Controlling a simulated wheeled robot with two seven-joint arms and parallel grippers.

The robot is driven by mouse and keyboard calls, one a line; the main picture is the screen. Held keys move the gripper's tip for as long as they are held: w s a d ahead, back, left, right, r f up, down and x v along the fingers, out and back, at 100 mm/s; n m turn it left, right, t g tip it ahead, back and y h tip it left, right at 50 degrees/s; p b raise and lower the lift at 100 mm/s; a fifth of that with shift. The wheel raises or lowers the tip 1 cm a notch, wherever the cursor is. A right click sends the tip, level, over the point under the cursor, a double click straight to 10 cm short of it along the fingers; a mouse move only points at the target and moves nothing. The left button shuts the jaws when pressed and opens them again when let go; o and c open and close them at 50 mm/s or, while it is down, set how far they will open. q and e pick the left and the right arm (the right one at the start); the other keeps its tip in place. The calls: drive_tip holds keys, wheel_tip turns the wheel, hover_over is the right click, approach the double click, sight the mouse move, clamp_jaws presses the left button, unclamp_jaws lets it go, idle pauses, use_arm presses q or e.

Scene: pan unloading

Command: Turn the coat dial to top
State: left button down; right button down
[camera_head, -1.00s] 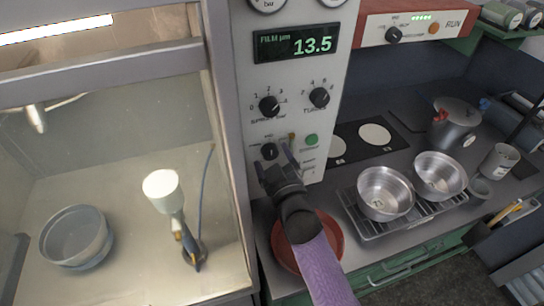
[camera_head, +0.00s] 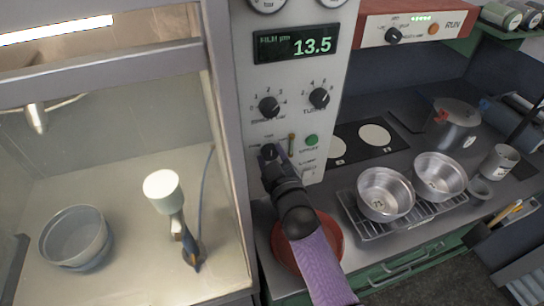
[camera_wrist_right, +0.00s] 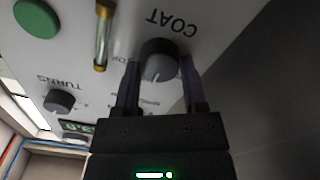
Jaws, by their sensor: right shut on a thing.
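The coat dial (camera_head: 269,151) is a small black knob low on the grey control panel (camera_head: 290,75). In the right wrist view the same dial (camera_wrist_right: 158,62) has "COAT" printed beside it, upside down in that view. My right gripper (camera_head: 270,158) is at the panel with its fingers on either side of the dial, shut on it. The fingers (camera_wrist_right: 160,80) also show in the right wrist view, one on each side of the knob. The dial's exact setting is hard to read. My left gripper is not in view.
Two other black knobs (camera_head: 269,107) (camera_head: 319,98) sit above on the panel, with a green button (camera_head: 311,141) to the right. A red bowl (camera_head: 335,240) lies beneath my right arm. Metal pans (camera_head: 384,194) stand on a rack to the right.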

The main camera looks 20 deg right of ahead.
drive_tip(key=shift+m, duration=0.4)
drive_tip(key=m+p, duration=0.1)
drive_tip(key=m, duration=0.3)
drive_tip(key=shift+d+m+p, duration=0.1)
drive_tip(key=shift+m+p, duration=0.25)
drive_tip(key=shift+m, duration=0.05)
drive_tip(key=m, duration=0.3)
drive_tip(key=shift+p, duration=0.35)
drive_tip(key=shift+m, duration=1.6)
drive_tip(key=shift+c, duration=0.8)
unclamp_jaws()
